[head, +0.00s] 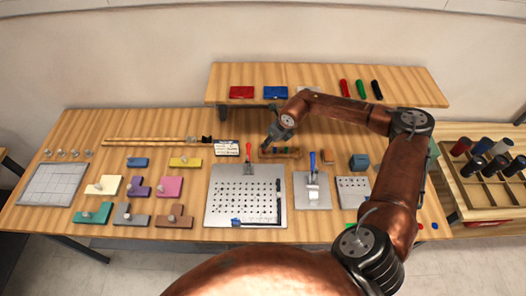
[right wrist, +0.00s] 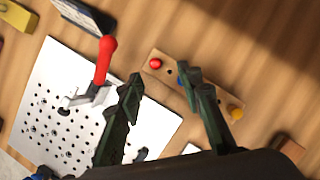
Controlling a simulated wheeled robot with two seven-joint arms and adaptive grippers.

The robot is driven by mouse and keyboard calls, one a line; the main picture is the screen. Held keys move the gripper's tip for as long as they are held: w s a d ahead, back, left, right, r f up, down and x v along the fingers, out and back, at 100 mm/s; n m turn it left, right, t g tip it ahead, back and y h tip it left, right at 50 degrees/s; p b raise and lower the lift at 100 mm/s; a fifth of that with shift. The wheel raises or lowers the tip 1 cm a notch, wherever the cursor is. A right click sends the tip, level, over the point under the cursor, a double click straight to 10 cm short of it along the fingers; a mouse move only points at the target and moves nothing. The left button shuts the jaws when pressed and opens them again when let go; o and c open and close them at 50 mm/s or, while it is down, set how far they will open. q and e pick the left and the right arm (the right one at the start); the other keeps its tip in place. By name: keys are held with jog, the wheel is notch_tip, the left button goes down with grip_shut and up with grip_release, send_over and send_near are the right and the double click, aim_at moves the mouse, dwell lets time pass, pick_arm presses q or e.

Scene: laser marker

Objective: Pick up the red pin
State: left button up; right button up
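The red pin (right wrist: 155,63) shows as a round red head at one end of a wooden block (right wrist: 205,88) in the right wrist view. A blue pin (right wrist: 182,80) and a yellow pin (right wrist: 235,112) sit in the same block, with a dark hole beside the red one. My right gripper (right wrist: 164,76) is open, with the red pin's head just beyond the gap between its fingertips and nothing held. In the head view my right gripper (head: 270,141) is over the wooden block (head: 290,153), and the red pin cannot be made out there. My left gripper is not in view.
A perforated plate (head: 246,213) with a red-handled clamp (right wrist: 107,58) lies in front of the block. A blue-handled clamp (head: 313,168) stands to the right. A raised shelf (head: 320,90) is behind. A small screen (head: 227,148) is to the left.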

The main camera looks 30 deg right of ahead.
jog(key=x, duration=0.6)
jog(key=shift+w+a+f+p, duration=0.1)
jog(key=shift+a+f+p, duration=0.05)
jog(key=shift+a+p, duration=0.25)
jog(key=shift+c, duration=0.7)
grip_shut()
